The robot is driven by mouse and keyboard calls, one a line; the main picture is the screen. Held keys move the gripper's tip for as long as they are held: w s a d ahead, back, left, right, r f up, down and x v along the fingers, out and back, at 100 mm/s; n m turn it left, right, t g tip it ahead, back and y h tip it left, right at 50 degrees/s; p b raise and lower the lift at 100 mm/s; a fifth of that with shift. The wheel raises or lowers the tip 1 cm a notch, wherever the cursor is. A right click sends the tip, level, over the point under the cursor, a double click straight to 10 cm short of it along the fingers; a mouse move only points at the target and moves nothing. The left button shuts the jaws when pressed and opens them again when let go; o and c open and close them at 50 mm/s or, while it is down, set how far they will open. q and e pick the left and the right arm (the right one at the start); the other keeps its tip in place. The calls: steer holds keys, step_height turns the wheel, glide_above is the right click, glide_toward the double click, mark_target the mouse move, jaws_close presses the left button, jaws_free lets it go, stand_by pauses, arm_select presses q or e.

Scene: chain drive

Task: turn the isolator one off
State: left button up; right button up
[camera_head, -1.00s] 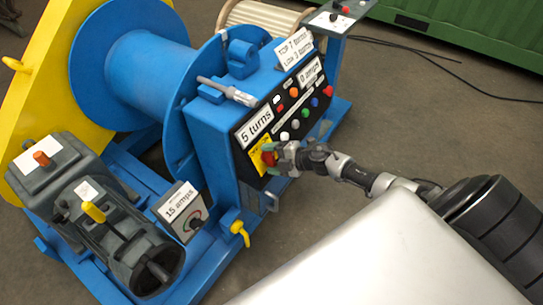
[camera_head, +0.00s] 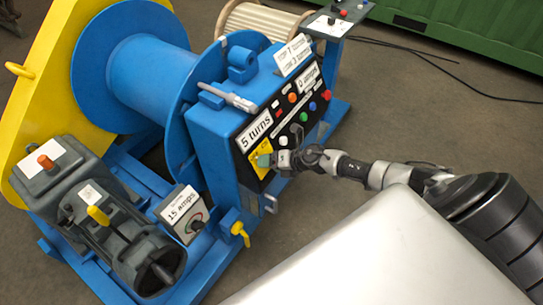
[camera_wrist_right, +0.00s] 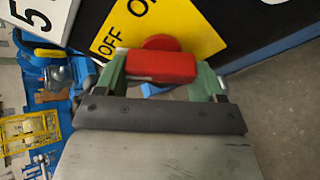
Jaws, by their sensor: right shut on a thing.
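The isolator is a red rotary handle (camera_wrist_right: 160,67) on a yellow plate (camera_wrist_right: 190,25) marked OFF, with a second word partly cut off, in the right wrist view. The yellow plate also shows on the blue control box in the head view (camera_head: 258,171). My right gripper (camera_wrist_right: 160,74) has its green fingers on either side of the red handle, shut on it. In the head view my right gripper (camera_head: 268,160) is at the plate, and a green finger hides the handle. My left gripper is not in view.
The blue winch drum (camera_head: 140,65) and grey motor (camera_head: 125,245) stand to the left. A yellow-handled valve (camera_head: 239,229) sits below. Open floor (camera_head: 440,120) lies right.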

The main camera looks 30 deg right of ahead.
steer(key=shift+n, duration=0.7)
steer(key=shift+f+h, duration=0.1)
steer(key=shift+h, duration=0.2)
steer(key=o, duration=0.9)
steer(key=shift+o, duration=0.2)
steer(key=shift+p, duration=0.3)
steer(key=v, duration=1.1)
steer(key=shift+w, duration=0.1)
